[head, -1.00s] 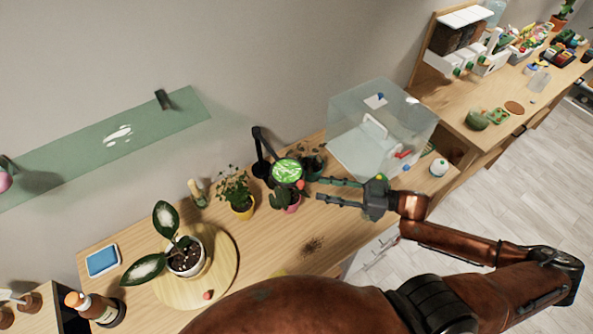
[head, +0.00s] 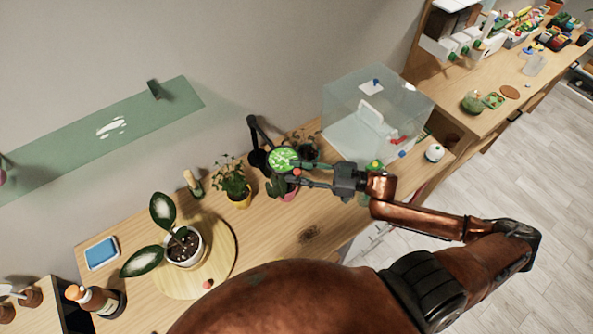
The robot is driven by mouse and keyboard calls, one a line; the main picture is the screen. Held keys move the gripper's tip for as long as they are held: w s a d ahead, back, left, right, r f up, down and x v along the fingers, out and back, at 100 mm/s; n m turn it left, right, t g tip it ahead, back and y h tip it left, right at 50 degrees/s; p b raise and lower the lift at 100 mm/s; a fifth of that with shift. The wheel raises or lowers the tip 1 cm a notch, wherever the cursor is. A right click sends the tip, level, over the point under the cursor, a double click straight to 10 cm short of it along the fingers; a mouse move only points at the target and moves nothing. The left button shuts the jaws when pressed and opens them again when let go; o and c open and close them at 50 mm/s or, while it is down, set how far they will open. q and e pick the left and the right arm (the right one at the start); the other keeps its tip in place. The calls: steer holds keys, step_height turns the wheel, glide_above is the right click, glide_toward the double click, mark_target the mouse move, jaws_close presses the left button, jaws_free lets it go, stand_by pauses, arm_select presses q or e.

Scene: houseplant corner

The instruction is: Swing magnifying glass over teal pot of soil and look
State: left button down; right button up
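The magnifying glass (head: 284,159) has a round lens on a black jointed stand (head: 256,145) at the table's back. Its lens shows magnified green leaves, with a small red knob (head: 296,172) at its near right rim. A dark teal pot (head: 309,153) with a sparse plant stands just right of the lens, partly hidden. My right gripper (head: 301,174) reaches in from the right, its two fingers apart on either side of the red knob; contact cannot be made out. My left gripper is not in view.
A pink pot (head: 288,196) with a plant stands below the lens, and a yellow pot (head: 241,200) to its left. A clear tank (head: 365,115) stands behind my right arm.

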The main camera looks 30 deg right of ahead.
steer(key=shift+c, duration=0.2)
jaws_close()
stand_by(0.4)
